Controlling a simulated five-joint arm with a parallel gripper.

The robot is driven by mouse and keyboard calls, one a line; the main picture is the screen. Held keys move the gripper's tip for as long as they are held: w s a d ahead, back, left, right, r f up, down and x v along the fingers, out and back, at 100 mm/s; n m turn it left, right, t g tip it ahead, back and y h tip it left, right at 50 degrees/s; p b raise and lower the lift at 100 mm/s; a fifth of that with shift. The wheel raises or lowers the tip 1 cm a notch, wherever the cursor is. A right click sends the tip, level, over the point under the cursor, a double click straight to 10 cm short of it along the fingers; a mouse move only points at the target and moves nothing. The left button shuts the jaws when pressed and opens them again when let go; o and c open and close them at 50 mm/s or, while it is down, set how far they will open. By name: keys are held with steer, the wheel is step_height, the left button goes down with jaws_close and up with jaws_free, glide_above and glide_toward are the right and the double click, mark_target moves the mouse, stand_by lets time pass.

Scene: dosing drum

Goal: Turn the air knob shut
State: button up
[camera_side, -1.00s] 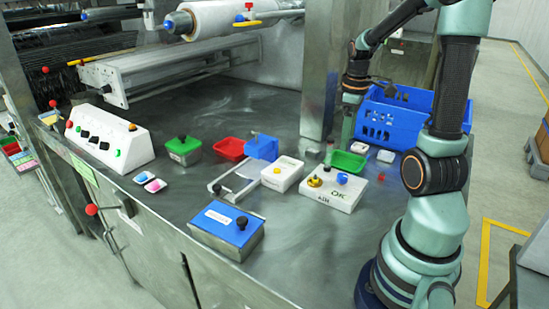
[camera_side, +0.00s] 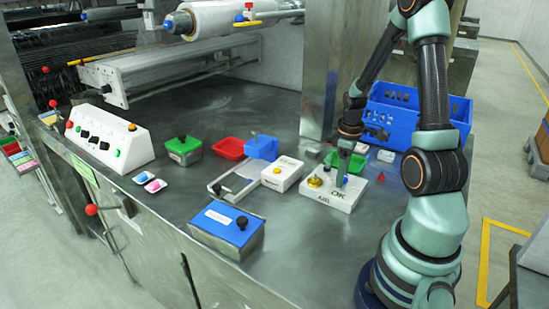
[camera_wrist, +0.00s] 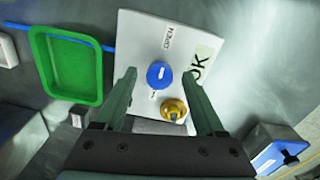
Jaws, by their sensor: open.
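The white box (camera_side: 325,197) with "AIR" on its front and "OK" on top stands under my gripper (camera_side: 343,181). In the wrist view its blue round knob (camera_wrist: 159,76) lies between my two open fingers (camera_wrist: 160,84), with a gap on each side. A short white mark shows on the knob.
A green tray (camera_wrist: 72,66) lies beside the box. A blue crate (camera_side: 415,120) stands behind. A white box with a yellow button (camera_side: 281,174) is left of the air box, and a blue-topped box (camera_side: 227,230) is at the front. Bare metal tabletop (camera_side: 285,225) lies in front.

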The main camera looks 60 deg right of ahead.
jaws_close()
